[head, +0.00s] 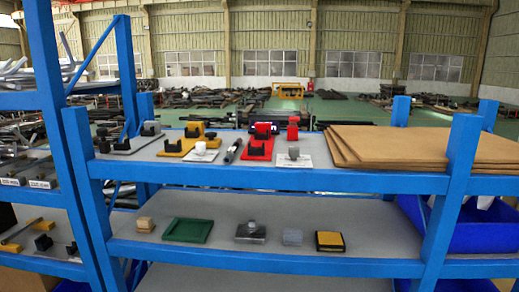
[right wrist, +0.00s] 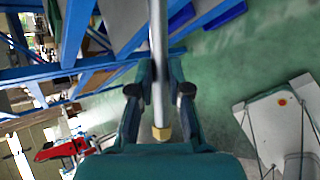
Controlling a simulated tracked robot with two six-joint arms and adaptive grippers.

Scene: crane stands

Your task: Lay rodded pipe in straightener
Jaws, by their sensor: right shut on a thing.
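In the right wrist view my right gripper (right wrist: 160,90) is shut on a slim silver pipe (right wrist: 157,35) with a brass-coloured end (right wrist: 162,132). The pipe runs lengthwise between the fingers and its far end leaves the top of the picture. In the head view, cradle-like stands sit on the upper shelf: a red one (head: 259,150) with black blocks, a yellow one (head: 180,147) and a grey one (head: 133,142). I cannot tell for sure which is the straightener. Neither gripper shows in the head view.
Blue uprights (head: 462,150) and a blue front beam (head: 270,180) frame the shelf. Brown boards (head: 420,145) are stacked at its right. The lower shelf holds a green tray (head: 188,230) and several small blocks. Green floor (right wrist: 225,75) shows below the gripper.

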